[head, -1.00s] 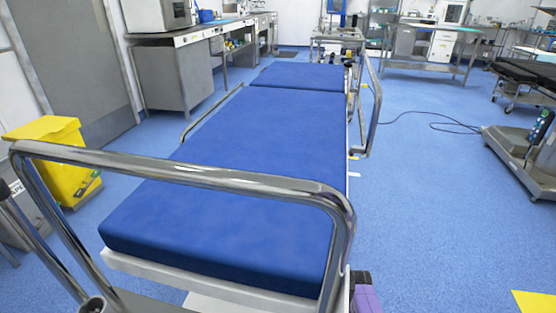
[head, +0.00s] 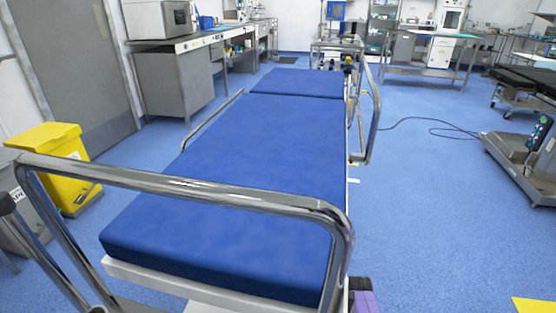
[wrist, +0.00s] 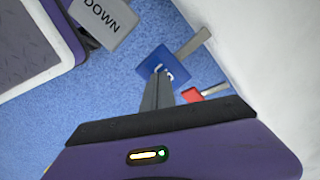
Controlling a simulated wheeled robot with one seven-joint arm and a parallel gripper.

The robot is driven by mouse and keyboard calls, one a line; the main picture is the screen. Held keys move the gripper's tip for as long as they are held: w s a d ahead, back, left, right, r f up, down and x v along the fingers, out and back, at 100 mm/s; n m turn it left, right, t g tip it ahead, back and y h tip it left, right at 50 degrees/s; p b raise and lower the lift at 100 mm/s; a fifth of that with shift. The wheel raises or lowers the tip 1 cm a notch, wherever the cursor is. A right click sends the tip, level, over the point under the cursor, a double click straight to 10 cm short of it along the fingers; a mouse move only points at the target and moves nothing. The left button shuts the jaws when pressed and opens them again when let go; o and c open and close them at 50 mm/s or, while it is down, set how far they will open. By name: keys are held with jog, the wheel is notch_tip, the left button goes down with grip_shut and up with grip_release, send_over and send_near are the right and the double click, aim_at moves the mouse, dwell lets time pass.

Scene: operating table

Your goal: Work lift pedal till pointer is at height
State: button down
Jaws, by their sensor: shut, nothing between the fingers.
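The trolley with a blue mattress (head: 240,165) and a chrome end rail (head: 200,185) fills the middle of the head view. In the wrist view, a blue square pedal plate (wrist: 143,72) on a grey lever (wrist: 193,42) lies just beyond my gripper (wrist: 163,74). A red pedal (wrist: 195,95) is beside it, to the right. A grey pedal marked DOWN (wrist: 105,18) is at the upper left. My gripper is shut and empty, its tips overlapping the blue plate in the picture; contact cannot be told. No height pointer can be made out.
A white surface (wrist: 270,60) stands close on the right in the wrist view. A yellow bin (head: 65,160) is left of the trolley. Blue floor (head: 430,220) is open on the right, with a cable (head: 425,122) and a wheeled base (head: 515,165) farther off.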

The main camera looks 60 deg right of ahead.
jog(key=shift+r, duration=0.25)
notch_tip(320, 180, up, 7)
jog(key=p, duration=0.6)
jog(key=shift+p, duration=0.4)
